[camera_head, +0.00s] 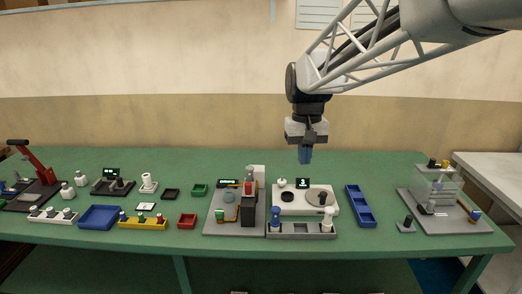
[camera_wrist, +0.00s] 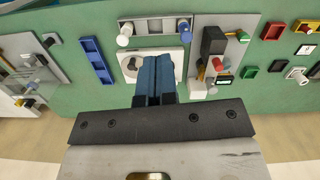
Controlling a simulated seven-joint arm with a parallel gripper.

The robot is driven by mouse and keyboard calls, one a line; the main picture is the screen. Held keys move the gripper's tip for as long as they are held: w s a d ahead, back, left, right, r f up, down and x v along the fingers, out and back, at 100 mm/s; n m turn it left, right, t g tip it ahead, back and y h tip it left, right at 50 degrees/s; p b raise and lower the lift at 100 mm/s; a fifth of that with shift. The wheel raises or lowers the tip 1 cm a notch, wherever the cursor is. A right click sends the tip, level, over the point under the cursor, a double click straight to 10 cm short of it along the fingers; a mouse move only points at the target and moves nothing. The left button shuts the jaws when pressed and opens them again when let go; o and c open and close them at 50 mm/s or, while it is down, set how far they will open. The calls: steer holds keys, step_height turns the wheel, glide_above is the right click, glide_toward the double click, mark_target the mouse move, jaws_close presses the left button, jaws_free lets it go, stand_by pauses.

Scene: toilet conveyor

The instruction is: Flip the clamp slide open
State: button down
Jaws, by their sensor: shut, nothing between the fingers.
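My gripper (camera_head: 305,158) is shut and empty, pointing down above the back of the green table, over the middle-right stations. Its blue fingers (camera_wrist: 160,62) lie together in the wrist view and hide part of the white plate station behind them. I cannot tell for sure which part is the clamp slide. A device with a raised red lever (camera_head: 37,163) and black handle stands on a dark base at the far left, well away from my gripper. It is not seen in the wrist view.
Below my gripper is a white plate station (camera_head: 293,206) with a round grey disc. A taller grey station (camera_head: 233,222) stands left of it, a blue tray (camera_head: 360,206) right. A clear-walled station (camera_head: 437,184) stands at right. Small trays and blocks crowd the left; the table's back strip is clear.

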steer(key=w+a+f+g, duration=0.1)
steer(key=w+a+f, duration=0.2)
steer(key=w+a, duration=0.2)
steer(key=w+a+f+n+g, duration=0.1)
steer(key=w+a+f, duration=0.2)
steer(key=w+a, duration=0.3)
steer(key=w+a+f+g+h, duration=0.1)
steer(key=w+a+f, duration=0.2)
steer(key=w, duration=0.9)
steer(key=a, duration=0.3)
steer(key=shift+a+n, duration=0.15)
steer(key=shift+n, duration=0.15)
steer(key=shift+f, duration=0.2)
glide_toward(246, 196)
steer(key=shift+w+d+f, duration=0.15)
steer(key=shift+w+f, duration=0.15)
steer(key=shift+f, duration=0.3)
steer(key=shift+w+d+f, duration=0.15)
steer(key=shift+w+f, duration=0.1)
steer(key=shift+f, duration=0.3)
steer(key=shift+w+d+f, duration=0.2)
steer(key=shift+w+f, duration=0.1)
steer(key=shift+f, duration=0.3)
steer(key=shift+s, duration=0.15)
steer(key=shift+s, duration=2.45)
steer(key=shift+w, duration=0.1)
